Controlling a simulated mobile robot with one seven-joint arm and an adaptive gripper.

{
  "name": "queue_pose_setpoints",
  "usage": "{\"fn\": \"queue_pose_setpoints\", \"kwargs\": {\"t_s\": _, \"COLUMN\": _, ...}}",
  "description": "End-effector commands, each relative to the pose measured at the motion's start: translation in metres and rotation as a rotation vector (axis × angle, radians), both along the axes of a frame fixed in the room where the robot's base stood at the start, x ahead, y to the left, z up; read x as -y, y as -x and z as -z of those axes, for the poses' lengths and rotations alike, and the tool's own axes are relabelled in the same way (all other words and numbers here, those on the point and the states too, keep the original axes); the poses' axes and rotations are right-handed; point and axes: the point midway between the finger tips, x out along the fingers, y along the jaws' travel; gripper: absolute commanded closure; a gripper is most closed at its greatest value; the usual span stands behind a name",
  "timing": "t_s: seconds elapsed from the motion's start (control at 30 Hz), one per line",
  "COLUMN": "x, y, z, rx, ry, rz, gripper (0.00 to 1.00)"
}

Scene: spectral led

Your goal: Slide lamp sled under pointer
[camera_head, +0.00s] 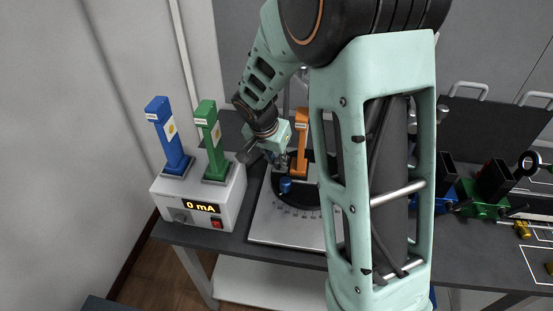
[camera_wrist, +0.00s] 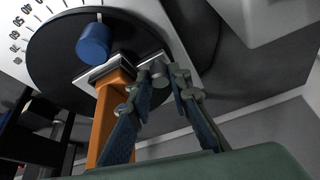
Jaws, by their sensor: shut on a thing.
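An orange lamp post (camera_head: 301,140) stands on a round black disc (camera_head: 302,200) with a degree scale; it also shows in the wrist view (camera_wrist: 110,112), with a flat grey base (camera_wrist: 98,74). I take it as the lamp sled. A blue knob (camera_head: 286,185) sits on the disc close to the post; the wrist view shows it too (camera_wrist: 94,40). My gripper (camera_head: 282,163) is beside the orange post. In the wrist view its fingertips (camera_wrist: 165,78) are shut on a small grey knob at the base's end. Whether knob and base are joined is unclear. No pointer is clearly visible.
A white box (camera_head: 185,192) reading 0 mA carries a blue post (camera_head: 168,140) and a green post (camera_head: 212,140), left of the disc. Blue and green devices (camera_head: 490,190) stand on the grey bench at right. My arm hides the bench's middle.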

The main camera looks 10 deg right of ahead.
Motion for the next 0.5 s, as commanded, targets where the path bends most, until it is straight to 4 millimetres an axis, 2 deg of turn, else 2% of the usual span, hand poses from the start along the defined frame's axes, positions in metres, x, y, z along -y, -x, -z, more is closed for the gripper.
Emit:
{"fn": "queue_pose_setpoints", "kwargs": {"t_s": 0.2, "x": 0.015, "y": 0.006, "z": 0.002, "rx": -0.002, "ry": 0.005, "rz": 0.005, "gripper": 1.0}}
{"fn": "queue_pose_setpoints", "kwargs": {"t_s": 0.5, "x": 0.017, "y": 0.007, "z": 0.001, "rx": -0.004, "ry": 0.005, "rz": 0.005, "gripper": 1.0}}
